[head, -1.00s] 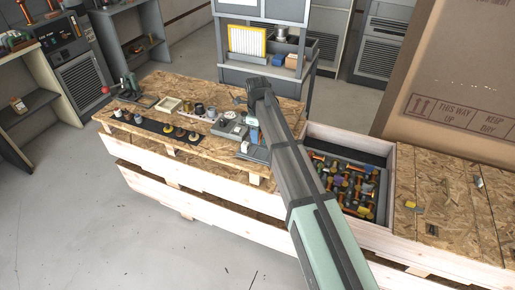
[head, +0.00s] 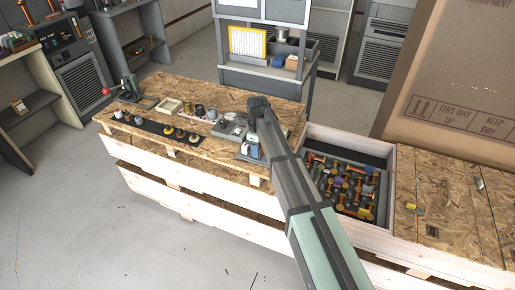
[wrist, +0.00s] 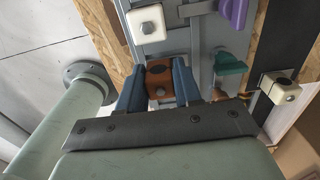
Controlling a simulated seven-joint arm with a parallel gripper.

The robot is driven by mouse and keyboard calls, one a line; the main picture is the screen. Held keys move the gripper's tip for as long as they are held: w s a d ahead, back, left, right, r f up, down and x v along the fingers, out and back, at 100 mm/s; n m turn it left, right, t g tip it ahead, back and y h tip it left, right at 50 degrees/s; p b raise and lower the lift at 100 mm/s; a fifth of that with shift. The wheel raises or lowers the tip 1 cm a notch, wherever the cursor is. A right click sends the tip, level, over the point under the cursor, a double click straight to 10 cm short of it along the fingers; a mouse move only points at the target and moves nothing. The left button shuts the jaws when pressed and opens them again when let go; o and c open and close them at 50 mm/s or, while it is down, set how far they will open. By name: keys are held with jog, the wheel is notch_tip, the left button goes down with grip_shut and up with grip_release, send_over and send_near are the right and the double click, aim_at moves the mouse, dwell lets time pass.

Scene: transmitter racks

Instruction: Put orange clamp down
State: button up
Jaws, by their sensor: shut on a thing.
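In the wrist view my gripper (wrist: 160,84) has its two blue fingers closed on the sides of the orange clamp (wrist: 158,75), a brownish-orange block with a pale bolt head. The clamp is over or on a grey metal rail board (wrist: 202,50); I cannot tell whether it touches. In the head view the clamp and fingertips are hidden behind my arm, at the right part of the wooden bench top (head: 180,92).
Around the held clamp are a white clamp (wrist: 146,25), a purple clamp (wrist: 233,12), a teal clamp (wrist: 228,62) and a cream clamp (wrist: 281,88). In the head view, a bin of colourful parts (head: 345,186) sits right of my arm.

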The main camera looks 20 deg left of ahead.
jog(key=shift+f, duration=0.45)
jog(key=o, duration=1)
jog(key=shift+o, duration=0.2)
notch_tip(320, 180, up, 13)
